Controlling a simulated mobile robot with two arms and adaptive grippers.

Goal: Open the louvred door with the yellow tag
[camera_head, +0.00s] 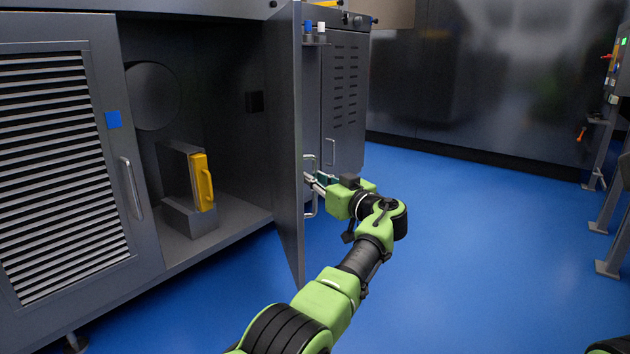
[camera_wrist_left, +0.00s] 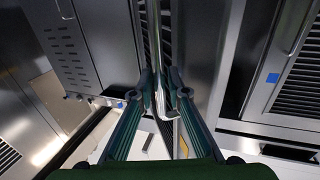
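The opened cabinet door (camera_head: 285,150) stands swung out, nearly edge-on in the head view, with the cabinet interior exposed to its left. Its outer face is mostly turned away, and I see no yellow tag on it. Its pale bar handle (camera_head: 311,209) is on the right side. My left gripper (camera_head: 308,180) is at this handle. In the left wrist view, the fingers (camera_wrist_left: 159,82) close in on both sides of the handle bar (camera_wrist_left: 154,35). The closed louvred door (camera_head: 62,165) at left has a blue tag (camera_head: 113,119). My right gripper is not in view.
Inside the open compartment stands a grey unit with a yellow handled part (camera_head: 203,182). Another grey cabinet (camera_head: 345,100) stands behind the open door. Blue floor (camera_head: 480,240) is clear to the right, with grey stands (camera_head: 610,225) at the far right.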

